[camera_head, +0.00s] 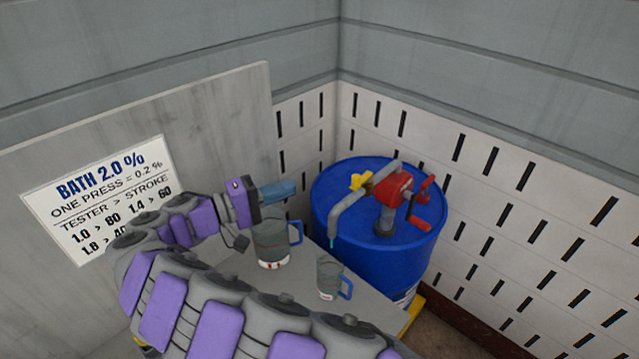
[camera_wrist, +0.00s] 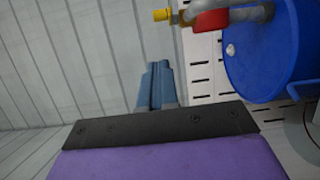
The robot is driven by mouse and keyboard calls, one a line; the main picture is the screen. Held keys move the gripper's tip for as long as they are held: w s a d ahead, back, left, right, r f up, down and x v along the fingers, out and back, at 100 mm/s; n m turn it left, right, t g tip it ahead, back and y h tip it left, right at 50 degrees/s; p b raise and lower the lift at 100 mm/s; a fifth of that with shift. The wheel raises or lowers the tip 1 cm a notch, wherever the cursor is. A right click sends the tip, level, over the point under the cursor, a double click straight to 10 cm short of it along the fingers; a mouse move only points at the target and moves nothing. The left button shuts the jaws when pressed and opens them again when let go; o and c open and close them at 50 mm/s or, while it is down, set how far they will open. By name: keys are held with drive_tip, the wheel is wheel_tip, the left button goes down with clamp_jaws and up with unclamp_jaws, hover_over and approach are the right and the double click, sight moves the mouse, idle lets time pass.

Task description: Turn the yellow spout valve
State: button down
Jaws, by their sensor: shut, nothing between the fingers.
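The yellow spout valve (camera_head: 360,181) sits on the grey spout pipe (camera_head: 346,211) of a red pump (camera_head: 393,187), on top of a blue drum (camera_head: 329,184). In the wrist view the yellow valve (camera_wrist: 161,15) is at the top, with the blue drum (camera_wrist: 262,62) at upper right. My gripper (camera_head: 293,188) is shut and empty, left of the valve and apart from it. Its blue fingers (camera_wrist: 157,66) also show in the wrist view, below the valve in the picture.
A larger clear jug (camera_head: 270,238) with a blue handle stands under my gripper. A smaller jug (camera_head: 327,277) stands below the spout outlet, on a grey bench (camera_head: 235,265). A sign panel (camera_head: 105,195) is at left; slotted white walls stand behind the drum.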

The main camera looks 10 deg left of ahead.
drive_tip(key=a, duration=0.2)
drive_tip(key=b, duration=0.2)
approach(362, 176)
drive_tip(key=w+r, duration=0.1)
drive_tip(key=shift+s+d+r+t+b, duration=0.1)
drive_tip(key=shift+d+t+b, duration=0.1)
drive_tip(key=shift+d, duration=0.35)
drive_tip(key=shift+s+d+r+t+b, duration=0.1)
drive_tip(key=shift+d+b, duration=0.05)
drive_tip(key=shift+d, duration=0.4)
drive_tip(key=shift+w+d, duration=0.1)
drive_tip(key=shift+d, duration=0.1)
